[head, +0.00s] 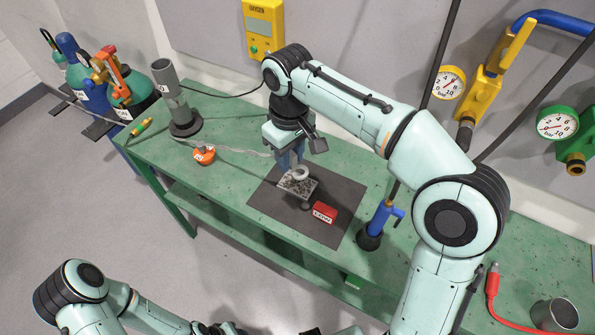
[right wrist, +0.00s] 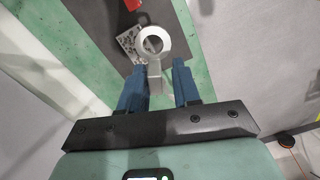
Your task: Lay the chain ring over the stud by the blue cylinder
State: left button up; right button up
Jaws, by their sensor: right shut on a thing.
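My right gripper (head: 291,163) is shut on the grey tab of a pale ring (head: 299,173), above the dark mat. In the right wrist view the ring (right wrist: 155,42) sticks out beyond the blue fingers (right wrist: 159,88). A thin chain (head: 230,150) runs from the cylinders across the bench towards this gripper; whether it joins the ring is hidden. The blue-topped cylinder (head: 68,45) stands at the far left, behind a green one (head: 130,88). I cannot make out the stud. My left gripper (head: 222,329) is at the bottom edge, partly cut off; its jaws are unclear.
A speckled plate (head: 309,189) is just below the ring on the dark mat (head: 268,199), beside a red block (head: 324,211). An orange puck (head: 204,155), a grey upright pipe (head: 172,90) and a blue-handled valve (head: 380,222) stand on the green bench (head: 232,120).

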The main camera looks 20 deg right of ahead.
jog(key=shift+w+f, duration=0.1)
jog(key=shift+w, duration=0.15)
jog(key=shift+f, duration=0.35)
jog(key=b, duration=0.3)
send_over(291, 208)
notch_tip(291, 208, down, 13)
jog(key=shift+d+r, duration=0.1)
pick_arm(q)
jog(key=shift+s+f, duration=0.4)
jog(key=shift+f, duration=0.3)
jog(key=shift+s+f, duration=0.35)
jog(key=shift+f, duration=0.3)
jog(key=shift+s+f, duration=0.4)
jog(key=shift+f, duration=0.3)
pick_arm(e)
jog(key=shift+f, duration=3.05)
jog(key=shift+f, duration=0.1)
jog(key=o, duration=0.6)
jog(key=shift+f, duration=0.1)
pick_arm(q)
jog(key=shift+f, duration=0.1)
pick_arm(e)
jog(key=shift+o, duration=0.8)
